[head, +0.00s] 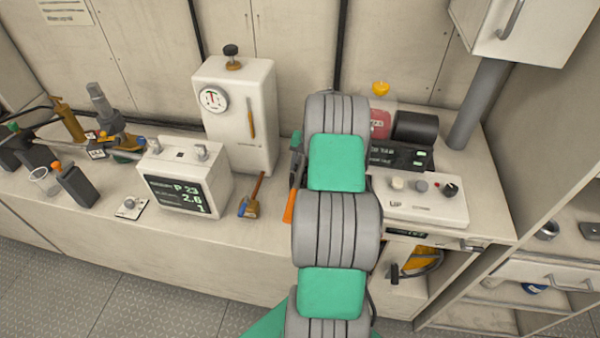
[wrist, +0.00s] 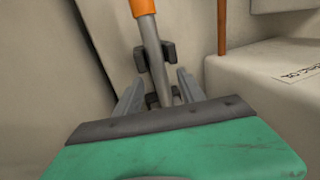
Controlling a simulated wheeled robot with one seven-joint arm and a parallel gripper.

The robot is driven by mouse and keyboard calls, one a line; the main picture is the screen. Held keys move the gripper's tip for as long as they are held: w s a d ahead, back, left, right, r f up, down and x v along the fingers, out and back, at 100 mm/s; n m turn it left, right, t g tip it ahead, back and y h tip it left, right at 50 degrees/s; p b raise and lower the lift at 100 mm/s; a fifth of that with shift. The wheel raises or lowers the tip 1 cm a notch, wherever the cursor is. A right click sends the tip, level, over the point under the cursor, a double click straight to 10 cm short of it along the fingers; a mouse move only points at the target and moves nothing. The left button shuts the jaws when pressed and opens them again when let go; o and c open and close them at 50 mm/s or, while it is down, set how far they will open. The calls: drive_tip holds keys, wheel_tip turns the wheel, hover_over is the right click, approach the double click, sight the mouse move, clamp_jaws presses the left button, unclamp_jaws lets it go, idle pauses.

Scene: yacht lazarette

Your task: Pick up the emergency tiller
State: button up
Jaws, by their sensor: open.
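The emergency tiller appears to be the grey metal rod with an orange end (wrist: 151,38) in the wrist view. It runs down from the top edge between the fingers of my gripper (wrist: 158,82), slightly tilted. Dark blocks sit around the rod, and I cannot tell whether they are a holder or finger pads. My gripper is open, with a grey finger on each side of the rod. The rod's lower end is hidden by my gripper.
A white tank with a gauge (head: 238,110) and a display box (head: 185,178) stand left of my arm. A small tool with a brown handle (head: 250,205) lies between. A white control panel (head: 420,200) is on the right. A cabinet (head: 520,30) overhangs at upper right.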

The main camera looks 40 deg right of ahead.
sight(301, 169)
drive_tip(key=f, duration=0.3)
drive_tip(key=shift+w+a+f+p, duration=0.1)
drive_tip(key=shift+w+a+p, duration=0.1)
drive_tip(key=shift+w+p, duration=0.1)
clamp_jaws()
idle(1.0)
drive_tip(key=shift+r, duration=0.25)
